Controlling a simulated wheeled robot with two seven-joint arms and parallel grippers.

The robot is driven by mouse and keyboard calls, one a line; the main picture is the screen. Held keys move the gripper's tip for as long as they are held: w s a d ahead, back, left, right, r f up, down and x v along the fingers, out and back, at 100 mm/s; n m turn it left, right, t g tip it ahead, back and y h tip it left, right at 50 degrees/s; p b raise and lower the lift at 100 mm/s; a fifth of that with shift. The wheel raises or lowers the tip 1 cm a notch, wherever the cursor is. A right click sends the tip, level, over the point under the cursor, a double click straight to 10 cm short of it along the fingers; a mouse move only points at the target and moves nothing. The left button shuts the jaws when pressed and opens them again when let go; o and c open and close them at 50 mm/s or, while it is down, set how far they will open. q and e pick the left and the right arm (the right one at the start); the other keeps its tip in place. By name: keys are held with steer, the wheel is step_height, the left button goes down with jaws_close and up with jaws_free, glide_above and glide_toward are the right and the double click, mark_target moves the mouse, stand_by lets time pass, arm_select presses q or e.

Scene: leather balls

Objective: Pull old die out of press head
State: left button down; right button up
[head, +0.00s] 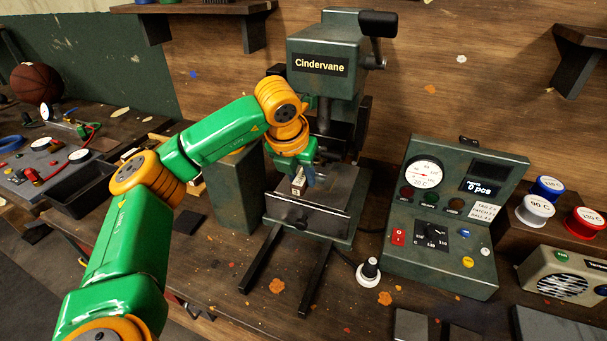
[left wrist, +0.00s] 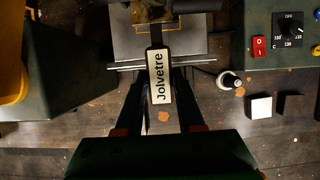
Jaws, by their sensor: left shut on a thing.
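The green press marked Cindervane (head: 320,66) stands at the back middle of the bench. My left gripper (head: 306,177) is in front of its column, above the press bed (head: 308,212). It is shut on the old die (head: 298,185), a small pale block. In the left wrist view the die's pale face (left wrist: 160,78) reads "Jolvetre" and lies between my dark fingers. A dark stem runs from its far end toward the press. My arm and gripper hide part of the press head, so I cannot tell whether the die still touches it. My right gripper is not in view.
A control box (head: 452,215) with a gauge and display stands right of the press. A black-and-white knob piece (head: 369,271) sits in front of it. Spools (head: 548,188) and a beige radio-like box (head: 562,275) are farther right. A black tray (head: 82,190) is at left.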

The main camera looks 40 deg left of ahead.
arm_select(q)
steer(key=s+d+b, duration=0.1)
steer(key=s+b, duration=0.2)
steer(key=s, duration=0.3)
steer(key=shift+s+d, duration=0.15)
steer(key=shift+d, duration=0.1)
stand_by(0.6)
steer(key=shift+s+d+b, duration=0.2)
steer(key=shift+s+b, duration=0.15)
steer(key=shift+s, duration=0.45)
steer(key=shift+s+d+b, duration=0.2)
steer(key=shift+s+b, duration=0.1)
steer(key=shift+s, duration=0.55)
steer(key=shift+s+d+b, duration=0.2)
steer(key=shift+s+b, duration=0.15)
steer(key=shift+s, duration=0.45)
